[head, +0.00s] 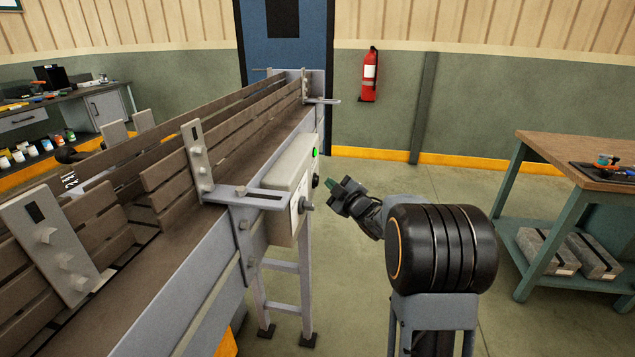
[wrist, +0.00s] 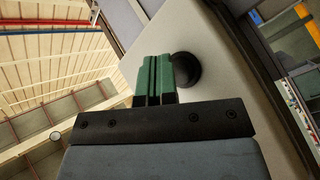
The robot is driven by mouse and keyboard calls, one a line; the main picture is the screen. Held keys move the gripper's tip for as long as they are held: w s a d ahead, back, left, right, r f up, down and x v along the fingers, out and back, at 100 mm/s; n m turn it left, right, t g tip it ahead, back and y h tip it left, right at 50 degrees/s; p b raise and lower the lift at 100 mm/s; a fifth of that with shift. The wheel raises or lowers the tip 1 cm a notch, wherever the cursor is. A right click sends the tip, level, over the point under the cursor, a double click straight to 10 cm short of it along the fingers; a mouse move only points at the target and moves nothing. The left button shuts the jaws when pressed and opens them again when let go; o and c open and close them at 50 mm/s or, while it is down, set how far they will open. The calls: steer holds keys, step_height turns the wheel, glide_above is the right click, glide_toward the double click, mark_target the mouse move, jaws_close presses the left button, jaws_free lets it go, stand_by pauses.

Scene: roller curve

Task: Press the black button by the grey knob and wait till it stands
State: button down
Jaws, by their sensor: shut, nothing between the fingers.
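A pale grey control box (head: 288,180) is fixed to the side of the conveyor (head: 150,290). On its face the black button (head: 315,181) sits above the grey knob (head: 307,206), and a green lamp (head: 315,152) glows above both. My gripper (head: 330,184), with green fingertips, is shut and empty just right of the button in the head view. In the wrist view the green fingertips (wrist: 154,78) lie close beside a round black button (wrist: 186,70), overlapping its left edge. I cannot tell whether they touch it. The grey knob does not show there.
Slatted brown guards and metal brackets (head: 198,160) line the conveyor belt. A workbench (head: 575,160) with grey blocks on its lower shelf stands at the right. A red fire extinguisher (head: 369,75) hangs on the back wall. The floor between conveyor and bench is clear.

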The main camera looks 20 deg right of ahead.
steer(key=shift+a, duration=0.15)
stand_by(0.3)
steer(key=shift+w+a+b, duration=0.2)
steer(key=shift+a+b, duration=0.05)
steer(key=shift+b, duration=0.15)
steer(key=shift+w+a, duration=0.2)
steer(key=shift+a, duration=0.2)
stand_by(0.7)
steer(key=shift+s+d, duration=0.1)
steer(key=shift+d, duration=0.05)
steer(key=shift+s+d+b, duration=0.3)
steer(key=shift+s+d, duration=0.05)
steer(key=shift+d, duration=0.25)
steer(key=shift+d, duration=0.1)
steer(key=shift+s+d, duration=0.4)
steer(key=shift+d, duration=0.3)
steer(key=shift+s+d, duration=0.45)
steer(key=shift+d, duration=0.25)
steer(key=shift+s+d, duration=0.4)
steer(key=shift+d, duration=0.3)
